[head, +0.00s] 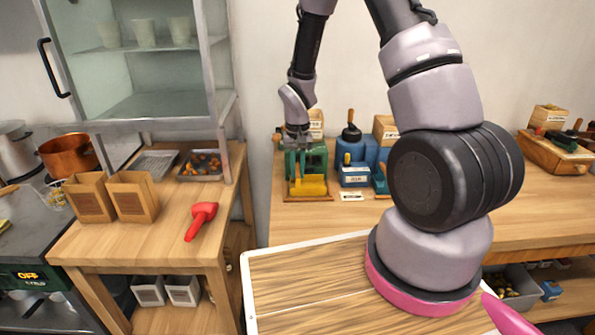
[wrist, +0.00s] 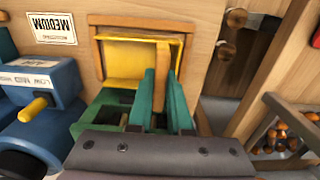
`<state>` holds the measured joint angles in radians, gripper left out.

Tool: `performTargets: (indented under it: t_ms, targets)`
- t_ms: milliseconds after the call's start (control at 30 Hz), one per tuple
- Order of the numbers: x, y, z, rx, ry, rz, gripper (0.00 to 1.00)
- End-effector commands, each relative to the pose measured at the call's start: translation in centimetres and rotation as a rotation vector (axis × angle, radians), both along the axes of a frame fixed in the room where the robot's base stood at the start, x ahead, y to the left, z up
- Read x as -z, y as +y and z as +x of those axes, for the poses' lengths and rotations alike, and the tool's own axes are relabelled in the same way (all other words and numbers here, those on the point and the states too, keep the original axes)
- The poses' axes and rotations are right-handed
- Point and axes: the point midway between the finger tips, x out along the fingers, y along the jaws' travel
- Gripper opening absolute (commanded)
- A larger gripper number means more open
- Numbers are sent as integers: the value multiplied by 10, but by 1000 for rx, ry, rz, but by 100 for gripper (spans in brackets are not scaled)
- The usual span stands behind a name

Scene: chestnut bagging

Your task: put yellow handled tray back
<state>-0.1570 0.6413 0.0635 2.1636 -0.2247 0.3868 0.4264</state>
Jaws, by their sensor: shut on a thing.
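The yellow tray (head: 312,187) sits low at the front of a green machine (head: 318,155) on the back counter. In the wrist view the tray (wrist: 118,66) shows a yellow inside, a wooden rim and an upright wooden handle (wrist: 162,62). My gripper (wrist: 163,85) has its two green fingers around this handle and is shut on it. In the head view my gripper (head: 299,158) reaches down over the green machine from above. The tray's lower end, close to the green machine, is partly hidden by the fingers and wrist.
A blue machine (head: 356,168) stands close on the right, with a MEDIUM card (head: 351,197) before it. To the left, a wooden table holds a red scoop (head: 201,218), paper bags (head: 133,197) and a chestnut tray (head: 201,177). The counter's front strip is mostly bare.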

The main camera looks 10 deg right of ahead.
Motion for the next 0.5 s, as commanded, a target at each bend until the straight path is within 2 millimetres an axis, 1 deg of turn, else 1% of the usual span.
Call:
performTargets:
  t_ms: [33,233,367,400,433,467,500]
  targets:
    - [3,0,0,0,-1,0,0]
    - [2,0,1,0,-2,1,0]
    - [5,0,0,0,-1,1,0]
    - [5,0,1,0,-2,1,32]
    - [5,0,1,0,-2,1,44]
    - [5,0,1,0,-2,1,47]
    - [5,0,1,0,-2,1,47]
